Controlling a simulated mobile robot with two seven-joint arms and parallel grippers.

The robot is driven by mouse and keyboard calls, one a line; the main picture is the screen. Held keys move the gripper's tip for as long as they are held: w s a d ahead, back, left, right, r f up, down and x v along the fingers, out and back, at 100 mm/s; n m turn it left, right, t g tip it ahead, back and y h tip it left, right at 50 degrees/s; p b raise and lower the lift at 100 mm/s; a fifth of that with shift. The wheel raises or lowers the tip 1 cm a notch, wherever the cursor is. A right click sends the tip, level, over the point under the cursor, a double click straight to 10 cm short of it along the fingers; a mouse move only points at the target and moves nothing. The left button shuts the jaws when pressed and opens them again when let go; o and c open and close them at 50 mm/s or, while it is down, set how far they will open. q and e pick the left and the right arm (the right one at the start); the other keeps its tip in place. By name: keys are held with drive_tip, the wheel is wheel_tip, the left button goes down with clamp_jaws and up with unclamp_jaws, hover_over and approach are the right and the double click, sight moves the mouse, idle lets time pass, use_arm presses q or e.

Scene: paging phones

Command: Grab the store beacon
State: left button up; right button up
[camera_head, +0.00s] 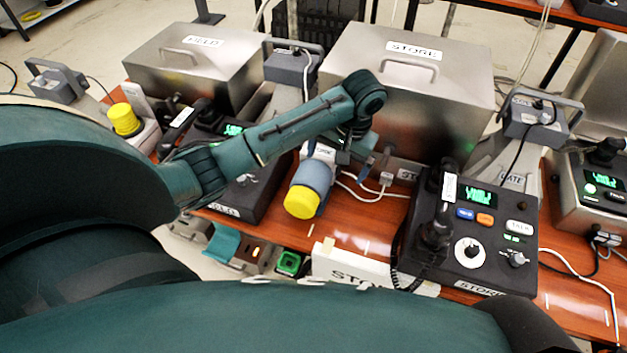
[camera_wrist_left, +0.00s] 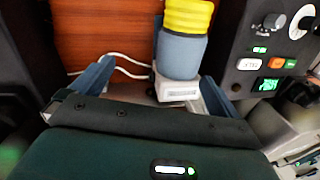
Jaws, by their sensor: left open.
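The store beacon (camera_head: 308,190) has a yellow cap, a blue-grey body and a white base with a partly hidden label. My right gripper is not in view.
The STORE console (camera_head: 470,235) with handset stands close on the right. The FIELD console (camera_head: 245,195) is on the left, partly behind my arm. A steel STORE case (camera_head: 420,100) is behind. White cables (camera_head: 360,193) lie beside the beacon. Another yellow-capped beacon (camera_head: 124,120) stands far left.

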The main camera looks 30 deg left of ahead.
sight(317, 167)
use_arm(q)
drive_tip(key=w+a+r+n, duration=0.2)
drive_tip(key=w+a+r, duration=0.1)
drive_tip(key=a, duration=0.1)
drive_tip(key=shift+g+y, duration=0.3)
drive_tip(key=shift+y, duration=0.1)
drive_tip(key=x, duration=0.7)
drive_tip(key=shift+s+d+f, duration=0.1)
drive_tip(key=shift+s+d, duration=0.05)
drive_tip(key=shift+d, duration=0.05)
drive_tip(key=shift+s+d+x, duration=0.15)
drive_tip(key=shift+x, duration=1.2)
drive_tip(key=shift+s+d+x, duration=0.15)
drive_tip(key=shift+x, duration=1.15)
drive_tip(key=shift+c, duration=0.2)
drive_tip(key=c, duration=1.7)
